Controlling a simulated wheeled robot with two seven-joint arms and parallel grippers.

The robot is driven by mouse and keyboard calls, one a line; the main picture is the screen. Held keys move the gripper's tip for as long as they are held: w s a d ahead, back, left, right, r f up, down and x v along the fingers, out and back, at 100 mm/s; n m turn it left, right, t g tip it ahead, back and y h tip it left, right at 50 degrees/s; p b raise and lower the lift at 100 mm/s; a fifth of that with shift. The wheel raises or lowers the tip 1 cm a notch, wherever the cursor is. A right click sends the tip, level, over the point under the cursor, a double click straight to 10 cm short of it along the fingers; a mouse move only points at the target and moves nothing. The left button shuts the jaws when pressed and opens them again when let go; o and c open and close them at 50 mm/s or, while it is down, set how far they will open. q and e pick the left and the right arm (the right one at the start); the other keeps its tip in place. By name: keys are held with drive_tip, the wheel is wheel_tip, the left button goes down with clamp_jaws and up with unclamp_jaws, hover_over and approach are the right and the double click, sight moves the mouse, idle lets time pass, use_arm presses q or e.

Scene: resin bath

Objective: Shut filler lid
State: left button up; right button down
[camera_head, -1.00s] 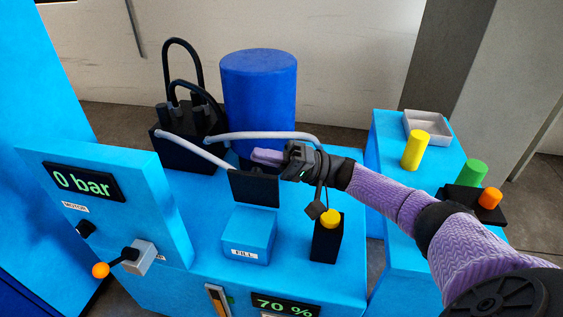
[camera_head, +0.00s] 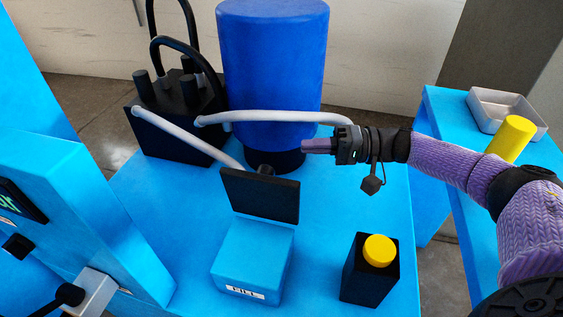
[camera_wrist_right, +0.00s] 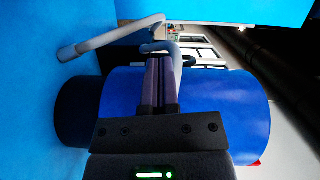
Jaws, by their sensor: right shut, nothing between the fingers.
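The filler lid (camera_head: 260,194) is a black square plate standing raised at the back edge of the blue filler box (camera_head: 252,256), which carries a FILL label. The lid is open. My right gripper (camera_head: 306,146) is shut and empty, in the air behind and to the right of the lid, apart from it, in front of the blue drum (camera_head: 272,65). In the right wrist view the shut fingers (camera_wrist_right: 160,62) point toward a grey hose with the drum (camera_wrist_right: 205,108) beyond. The lid is not in the wrist view. My left gripper is not in view.
A black block with a yellow button (camera_head: 379,250) stands right of the filler box. A black pump unit (camera_head: 178,115) with grey hoses (camera_head: 270,117) stands behind left. A yellow cylinder (camera_head: 512,138) and grey tray (camera_head: 490,112) are on the right cabinet. The blue top between box and drum is clear.

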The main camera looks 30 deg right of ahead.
sight(265, 191)
drive_tip(key=a+b, duration=0.1)
drive_tip(key=a, duration=0.6)
drive_tip(key=shift+f, duration=0.4)
